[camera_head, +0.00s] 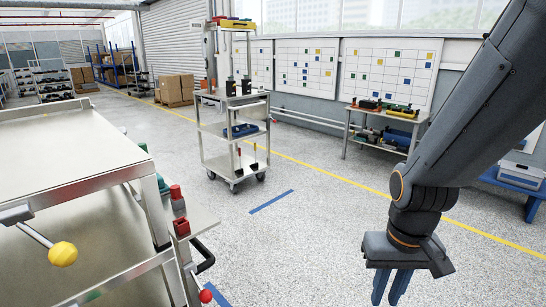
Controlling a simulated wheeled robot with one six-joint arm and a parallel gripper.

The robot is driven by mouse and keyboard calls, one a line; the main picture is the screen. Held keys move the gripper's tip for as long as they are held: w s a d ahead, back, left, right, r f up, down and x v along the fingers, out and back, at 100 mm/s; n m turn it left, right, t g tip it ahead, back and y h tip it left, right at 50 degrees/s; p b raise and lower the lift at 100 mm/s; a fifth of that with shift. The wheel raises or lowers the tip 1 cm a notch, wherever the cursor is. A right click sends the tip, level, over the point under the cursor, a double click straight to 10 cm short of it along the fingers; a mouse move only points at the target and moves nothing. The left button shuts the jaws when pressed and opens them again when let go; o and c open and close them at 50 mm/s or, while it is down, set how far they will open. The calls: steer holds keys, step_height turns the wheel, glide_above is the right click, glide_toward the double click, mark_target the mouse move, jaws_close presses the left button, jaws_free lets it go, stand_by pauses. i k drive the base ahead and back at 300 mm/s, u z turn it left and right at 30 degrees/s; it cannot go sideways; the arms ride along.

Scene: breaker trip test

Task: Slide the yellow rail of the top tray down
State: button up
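A wheeled cart (228,136) with several shelves stands in the middle distance. On its top tray lies a long yellow piece (236,24), with small red and dark items beside it; this may be the yellow rail, but it is too small to be sure. My gripper (387,288) hangs at the lower right, fingers pointing down, over bare floor and far from the cart. Its two blue fingers are close together with nothing visible between them. I cannot tell how far apart they are. The fingertips lie near the frame's bottom edge.
A metal bench or cabinet (75,150) fills the left foreground, with a yellow ball knob (62,254) on a lever and a red knob (206,296). A parts table (385,112) stands by the wall. The speckled floor (310,220) between is clear.

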mark_target(224, 23)
steer(key=u, duration=0.4)
steer(key=i, duration=2.2)
steer(key=u, duration=0.25)
steer(key=i, duration=3.4)
steer(key=z, duration=0.25)
